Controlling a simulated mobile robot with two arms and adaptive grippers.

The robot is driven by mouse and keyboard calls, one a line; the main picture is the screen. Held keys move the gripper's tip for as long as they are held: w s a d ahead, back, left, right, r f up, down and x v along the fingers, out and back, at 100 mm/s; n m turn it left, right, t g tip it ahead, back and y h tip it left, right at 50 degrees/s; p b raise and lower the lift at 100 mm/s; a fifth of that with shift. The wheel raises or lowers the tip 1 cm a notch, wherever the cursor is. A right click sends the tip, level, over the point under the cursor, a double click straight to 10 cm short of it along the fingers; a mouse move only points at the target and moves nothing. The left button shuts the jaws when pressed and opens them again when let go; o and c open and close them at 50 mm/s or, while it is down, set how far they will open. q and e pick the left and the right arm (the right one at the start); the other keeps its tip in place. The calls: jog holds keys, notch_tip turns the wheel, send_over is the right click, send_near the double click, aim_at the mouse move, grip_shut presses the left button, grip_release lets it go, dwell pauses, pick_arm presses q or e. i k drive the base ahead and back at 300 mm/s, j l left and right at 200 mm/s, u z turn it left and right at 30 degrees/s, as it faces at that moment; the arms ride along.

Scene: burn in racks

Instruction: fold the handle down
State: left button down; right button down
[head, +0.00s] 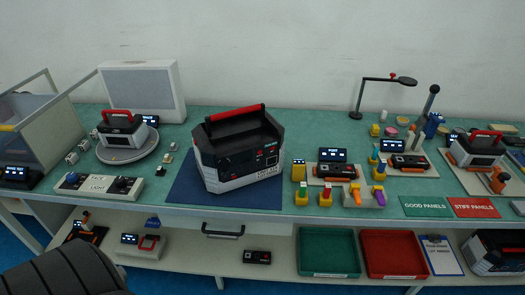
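A large black and pale grey power unit (238,158) stands on a dark blue mat (185,190) in the middle of the bench. Its handle (236,113) has a red grip and runs across the top of the unit, at the upper rear. The grip sits above the black top; its exact fold angle is hard to tell from here. The unit's front has a dark panel with small displays and sockets. Neither of my grippers is in view, and nothing touches the handle.
A smaller red-handled unit (121,130) sits on a round turntable (127,154) at left, near a two-knob box (98,186). Test fixtures and coloured plugs stand right of the mat. Green (330,252) and red (395,254) trays lie on the lower shelf.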

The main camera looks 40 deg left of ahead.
aim_at(225, 115)
jog(key=u, duration=1.35)
jog(key=i+j+z, duration=0.1)
jog(key=j, duration=0.2)
jog(key=i+j, duration=0.15)
jog(key=j, duration=0.2)
jog(key=i+j+z, duration=0.15)
jog(key=j, duration=0.15)
